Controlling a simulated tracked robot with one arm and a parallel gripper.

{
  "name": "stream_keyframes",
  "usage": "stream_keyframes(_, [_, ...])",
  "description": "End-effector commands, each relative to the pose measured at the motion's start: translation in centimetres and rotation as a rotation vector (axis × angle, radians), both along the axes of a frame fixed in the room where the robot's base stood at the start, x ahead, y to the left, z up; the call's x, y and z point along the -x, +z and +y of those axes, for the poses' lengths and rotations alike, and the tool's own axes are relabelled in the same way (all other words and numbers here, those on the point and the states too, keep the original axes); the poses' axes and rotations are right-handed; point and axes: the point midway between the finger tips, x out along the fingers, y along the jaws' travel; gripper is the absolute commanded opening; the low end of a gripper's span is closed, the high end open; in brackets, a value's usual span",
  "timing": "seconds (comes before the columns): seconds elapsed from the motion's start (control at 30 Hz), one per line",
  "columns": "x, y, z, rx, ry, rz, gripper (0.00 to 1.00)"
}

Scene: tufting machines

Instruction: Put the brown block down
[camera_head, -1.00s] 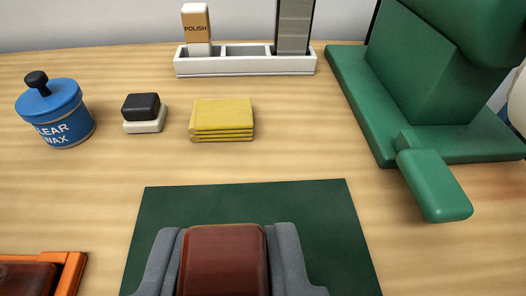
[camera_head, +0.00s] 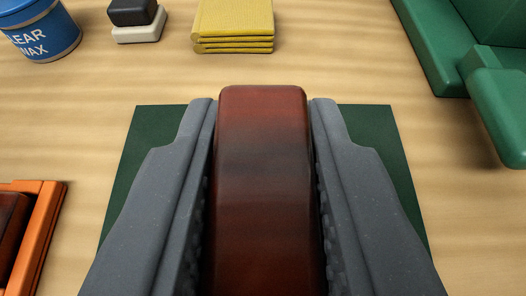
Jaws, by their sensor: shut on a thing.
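The brown block (camera_head: 264,190) is a glossy red-brown block with rounded edges, in the middle of the view. My gripper (camera_head: 264,125) is shut on it, with one grey finger against each long side. Block and fingers are over a dark green mat (camera_head: 366,120), whose edges show to the left, right and behind. I cannot tell whether the block's underside touches the mat, as the block and fingers hide it.
An orange tray (camera_head: 45,225) with a dark brown piece in it is at the lower left. A folded yellow cloth (camera_head: 234,25), a black-and-cream block (camera_head: 137,20) and a blue wax tin (camera_head: 45,35) stand behind. A green machine (camera_head: 470,55) is at the right.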

Motion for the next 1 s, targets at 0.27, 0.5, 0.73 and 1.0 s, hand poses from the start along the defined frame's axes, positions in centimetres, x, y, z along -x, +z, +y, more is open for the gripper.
stream_keyframes(0.27, [0.0,0.0,0.0,0.0,0.0,0.0,0.43])
stream_keyframes(0.5, [0.6,0.5,0.2,-0.001,0.002,0.0,0.43])
stream_keyframes(0.73, [4.3,2.1,0.5,0.001,0.004,0.0,0.43])
stream_keyframes(1.0, [9.0,3.9,0.9,0.001,0.005,0.001,0.43])
